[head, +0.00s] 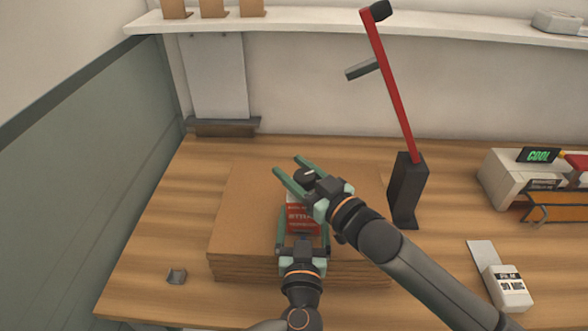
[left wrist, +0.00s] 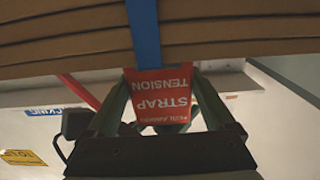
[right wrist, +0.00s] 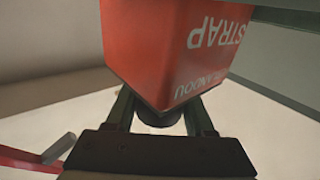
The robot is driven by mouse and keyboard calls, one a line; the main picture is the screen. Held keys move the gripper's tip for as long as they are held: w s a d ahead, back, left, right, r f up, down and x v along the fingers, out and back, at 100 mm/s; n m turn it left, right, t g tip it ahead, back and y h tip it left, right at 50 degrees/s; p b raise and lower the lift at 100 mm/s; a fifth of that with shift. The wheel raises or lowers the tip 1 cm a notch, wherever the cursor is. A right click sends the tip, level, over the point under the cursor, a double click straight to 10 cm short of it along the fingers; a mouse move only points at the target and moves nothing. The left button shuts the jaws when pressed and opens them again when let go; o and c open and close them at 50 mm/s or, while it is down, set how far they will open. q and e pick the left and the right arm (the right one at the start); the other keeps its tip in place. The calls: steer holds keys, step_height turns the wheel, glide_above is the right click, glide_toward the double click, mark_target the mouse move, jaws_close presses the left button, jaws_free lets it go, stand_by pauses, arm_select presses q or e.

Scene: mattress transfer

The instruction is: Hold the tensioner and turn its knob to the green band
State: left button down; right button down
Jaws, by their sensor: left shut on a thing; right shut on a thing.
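The tensioner (head: 304,219) is a red box with white lettering, at the top of the cardboard stack in the head view. In the left wrist view the red tensioner (left wrist: 160,98) reads "STRAP TENSION" upside down and sits against a blue strap (left wrist: 145,32). My left gripper (head: 304,212) is shut on its sides. My right gripper (head: 287,165) reaches over from the right and is shut on the dark knob (head: 304,175). In the right wrist view the knob (right wrist: 158,117) sits between the fingers, below the red tensioner (right wrist: 165,50). No green band shows.
The brown cardboard stack (head: 240,215) lies on the wooden table (head: 160,240). A black stand with a red lever (head: 393,90) rises behind right. A machine with a "COOL" display (head: 510,175) and a white labelled box (head: 508,288) are right. A small grey piece (head: 177,276) lies front left.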

arm_select(q)
steer(key=shift+s+d+r, duration=0.1)
steer(key=shift+d, duration=0.05)
arm_select(e)
steer(key=c, duration=0.7)
jaws_free()
steer(key=o, duration=0.4)
steer(key=shift+o, duration=0.2)
steer(key=v, duration=1.2)
arm_select(q)
jaws_free()
